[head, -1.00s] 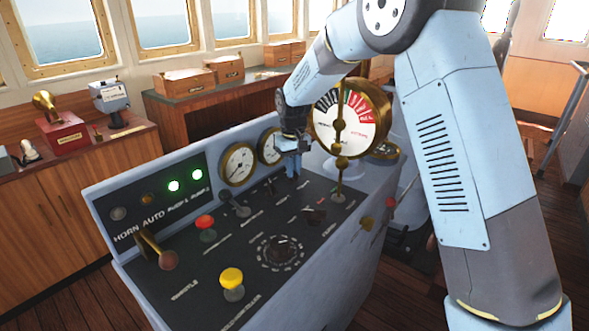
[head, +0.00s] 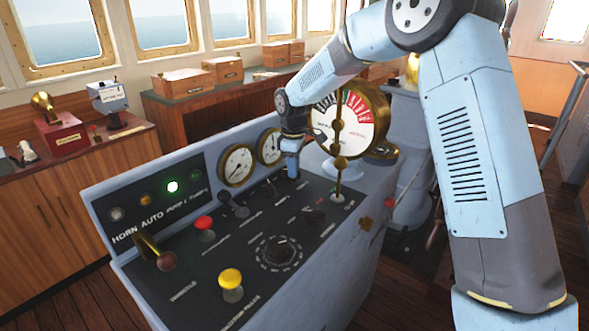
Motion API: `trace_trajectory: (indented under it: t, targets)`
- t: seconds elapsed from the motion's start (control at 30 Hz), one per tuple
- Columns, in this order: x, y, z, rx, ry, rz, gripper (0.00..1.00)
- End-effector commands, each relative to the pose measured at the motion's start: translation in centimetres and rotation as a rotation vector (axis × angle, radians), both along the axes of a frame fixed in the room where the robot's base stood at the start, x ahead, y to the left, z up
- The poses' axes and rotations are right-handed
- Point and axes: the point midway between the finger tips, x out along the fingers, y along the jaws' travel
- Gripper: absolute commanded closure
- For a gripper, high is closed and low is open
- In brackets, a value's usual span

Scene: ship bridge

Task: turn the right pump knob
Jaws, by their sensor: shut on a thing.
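My gripper (head: 292,172) points down onto the dark top of the console (head: 215,255), at its back edge just right of the round gauges. It is shut on the right pump knob, which the fingers hide. A small black knob (head: 271,188) stands just left of it, apart from the fingers. On the upright light panel, the left pump lamp (head: 172,187) glows green. The right pump lamp (head: 195,175) is dark.
A brass telegraph dial (head: 355,122) stands close right of my gripper. Two brass gauges (head: 238,165) are to its left. A red button (head: 204,224), a yellow knob (head: 231,280) and a black dial (head: 278,250) stand on the console nearer me.

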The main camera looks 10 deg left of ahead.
Motion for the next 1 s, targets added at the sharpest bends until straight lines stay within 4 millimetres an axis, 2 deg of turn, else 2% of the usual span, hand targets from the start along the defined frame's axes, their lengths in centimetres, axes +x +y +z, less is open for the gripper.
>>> trace_trajectory:
  t: [0.3, 0.8, 0.83, 1.0]
  targets:
    - [-0.18, 0.48, 0.07, 0.005, 0.001, 0.114, 1.00]
    - [-0.24, 0.55, 0.05, 0.005, 0.001, 0.136, 1.00]
    - [-0.25, 0.56, 0.04, 0.005, 0.001, 0.136, 0.85]
    - [-0.16, 0.40, 0.03, 0.004, 0.002, 0.133, 0.69]
